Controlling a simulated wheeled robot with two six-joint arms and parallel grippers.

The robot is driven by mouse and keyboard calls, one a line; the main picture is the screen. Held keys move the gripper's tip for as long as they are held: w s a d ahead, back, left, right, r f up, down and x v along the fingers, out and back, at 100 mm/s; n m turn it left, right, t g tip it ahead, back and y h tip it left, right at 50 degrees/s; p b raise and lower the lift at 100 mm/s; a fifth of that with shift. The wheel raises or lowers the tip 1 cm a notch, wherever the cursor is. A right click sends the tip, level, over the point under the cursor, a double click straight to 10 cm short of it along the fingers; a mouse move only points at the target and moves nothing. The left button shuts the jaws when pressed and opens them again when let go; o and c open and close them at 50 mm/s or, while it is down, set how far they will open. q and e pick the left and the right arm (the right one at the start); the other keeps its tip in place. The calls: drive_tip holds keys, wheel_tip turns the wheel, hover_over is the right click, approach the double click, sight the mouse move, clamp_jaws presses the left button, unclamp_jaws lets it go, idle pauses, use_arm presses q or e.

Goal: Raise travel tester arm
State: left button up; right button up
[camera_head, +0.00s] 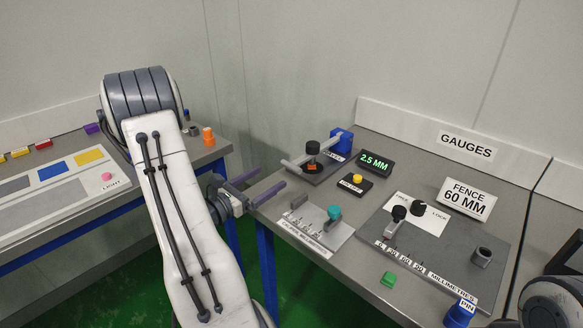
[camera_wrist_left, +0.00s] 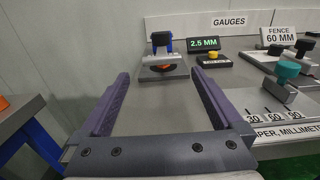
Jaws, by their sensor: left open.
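The travel tester (camera_head: 325,172) stands at the back left of the gauge table, a grey plate with a blue block (camera_head: 341,141) and a light grey arm (camera_head: 297,165) with a black knob (camera_head: 312,148). An orange and dark piece lies under the arm. The tester also shows straight ahead in the left wrist view (camera_wrist_left: 165,74). Its display (camera_head: 375,162) reads 2.5 MM. My left gripper (camera_head: 271,177) is open and empty, with purple fingers pointing toward the tester, short of it and touching nothing. My right gripper is out of view.
A plate with a yellow button (camera_head: 356,179) stands beside the tester. A caliper with a teal knob (camera_head: 334,212) lies in front of it. The fence gauge (camera_head: 440,245) is further right. A panel table (camera_head: 60,195) is at left, with a gap between tables.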

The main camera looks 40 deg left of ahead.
sight(290, 166)
use_arm(q)
drive_tip(key=w, duration=0.6)
drive_tip(key=w+d+p, duration=0.1)
drive_tip(key=w, duration=0.2)
drive_tip(key=shift+w, duration=0.4)
